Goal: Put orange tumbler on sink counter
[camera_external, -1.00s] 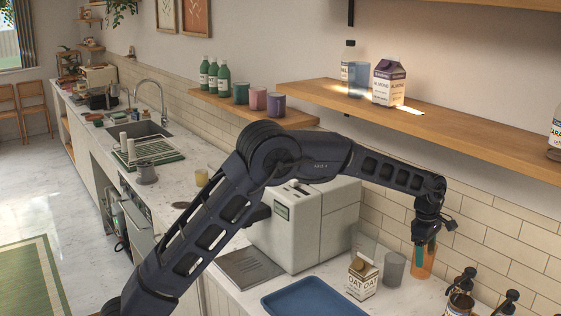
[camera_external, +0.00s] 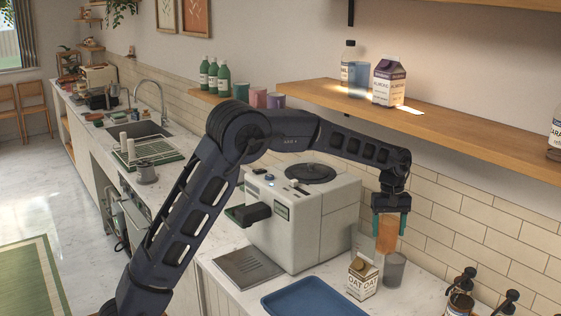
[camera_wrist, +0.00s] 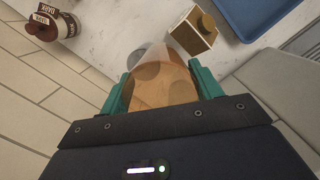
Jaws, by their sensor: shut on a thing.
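The orange tumbler (camera_external: 387,234) is translucent and is held in my gripper (camera_external: 391,208), above the counter by the tiled wall. In the wrist view the tumbler (camera_wrist: 163,84) sits between the two green fingers of my gripper (camera_wrist: 164,85), which are shut on its sides. The sink counter (camera_external: 112,105) is the pale worktop at the far left, with the sink basin (camera_external: 140,131) and a tall curved faucet (camera_external: 163,98).
A white coffee machine (camera_external: 320,225) stands left of my gripper. An oat carton (camera_external: 362,279), a grey cup (camera_external: 394,269) and a blue tray (camera_external: 312,300) are below. A dish rack (camera_external: 155,151) is beside the sink. The wooden shelf (camera_external: 460,127) overhangs the counter.

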